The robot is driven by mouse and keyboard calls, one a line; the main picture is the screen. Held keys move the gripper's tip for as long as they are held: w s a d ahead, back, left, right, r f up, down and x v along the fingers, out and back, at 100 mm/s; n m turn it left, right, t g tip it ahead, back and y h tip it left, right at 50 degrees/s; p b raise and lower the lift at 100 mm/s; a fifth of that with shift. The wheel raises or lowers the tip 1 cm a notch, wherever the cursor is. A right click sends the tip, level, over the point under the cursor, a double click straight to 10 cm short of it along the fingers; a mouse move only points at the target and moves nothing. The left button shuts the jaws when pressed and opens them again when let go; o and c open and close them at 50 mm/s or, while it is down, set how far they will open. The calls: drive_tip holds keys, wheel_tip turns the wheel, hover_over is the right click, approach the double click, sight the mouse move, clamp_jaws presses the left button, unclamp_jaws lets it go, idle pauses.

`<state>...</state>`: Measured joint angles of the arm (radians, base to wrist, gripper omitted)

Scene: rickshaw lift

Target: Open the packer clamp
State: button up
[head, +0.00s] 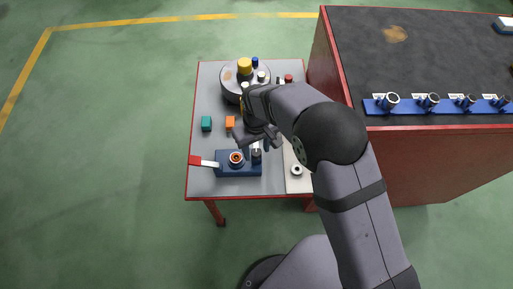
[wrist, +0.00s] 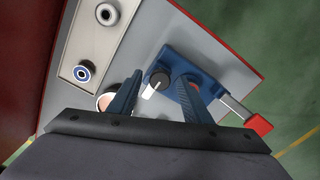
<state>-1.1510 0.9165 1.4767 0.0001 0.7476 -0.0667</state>
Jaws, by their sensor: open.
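The packer clamp appears to be the blue block (head: 238,170) at the front of the grey table, with an orange-brown ring in it. Its lever points left and ends in a red handle (head: 194,160). In the wrist view the blue block (wrist: 178,66) is partly hidden by my right finger, and the red handle (wrist: 258,125) lies to the right. A black knob with a white pointer (wrist: 158,82) is on the block. My gripper (wrist: 161,76) is open and empty, its fingers either side of the knob in the picture. Whether they touch it I cannot tell.
A beige strip (wrist: 75,65) with round fittings lies beside the clamp. Teal (head: 206,123) and orange (head: 230,122) blocks and a round grey stand (head: 232,88) are further back. A red cabinet (head: 420,165) rises at the right. The floor at left is clear.

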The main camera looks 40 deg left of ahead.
sight(256, 151)
drive_tip(key=shift+r+b, duration=0.4)
drive_tip(key=shift+r, duration=3.3)
drive_tip(key=shift+w+a+f, duration=0.15)
drive_tip(key=shift+a, duration=0.1)
drive_tip(key=s+d+f+m+g+h, duration=0.1)
drive_tip(key=s+d+f, duration=0.15)
drive_tip(key=d, duration=0.55)
drive_tip(key=s+d+f+h, duration=0.1)
drive_tip(key=s+d, duration=0.2)
drive_tip(key=d, duration=0.5)
drive_tip(key=w+d+r+m+p, duration=0.2)
drive_tip(key=d+r, duration=0.4)
drive_tip(key=d, duration=0.3)
drive_tip(key=w+d+r+m+y+p, duration=0.1)
drive_tip(key=w+d+r+m+p, duration=0.2)
drive_tip(key=d, duration=0.7)
drive_tip(key=w+d+r+m+t+y+p, duration=0.1)
drive_tip(key=w+d+r+m+p, duration=0.1)
drive_tip(key=d+r+m+p, duration=0.3)
drive_tip(key=d+r+m, duration=0.3)
drive_tip(key=d+r, duration=0.2)
drive_tip(key=r, duration=0.1)
drive_tip(key=shift+w+d, duration=0.15)
